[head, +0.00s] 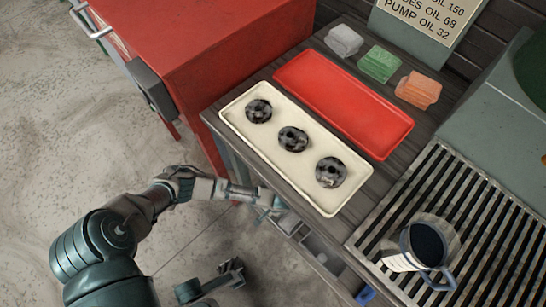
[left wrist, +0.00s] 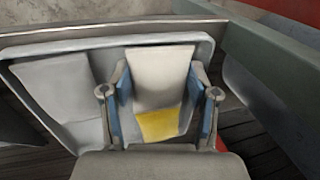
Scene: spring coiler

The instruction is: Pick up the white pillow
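My left gripper (head: 272,202) reaches in low beside the front edge of the workbench, partly hidden there. In the left wrist view its two blue-padded fingers (left wrist: 163,108) stand apart. Between or just beyond them is a white block (left wrist: 160,75) with a yellow lower part, inside a pale grey bin (left wrist: 95,41). I cannot tell whether the pads touch it. A white folded, pillow-like piece (head: 344,41) also lies at the back of the bench, away from the gripper.
A cream tray (head: 262,158) with three dark rings and an empty red tray (head: 345,103) lie on the bench. Green (head: 380,64) and orange (head: 418,90) folded pieces lie behind. A red cabinet (head: 215,50) and a slatted grate with a mug (head: 424,246) flank them.

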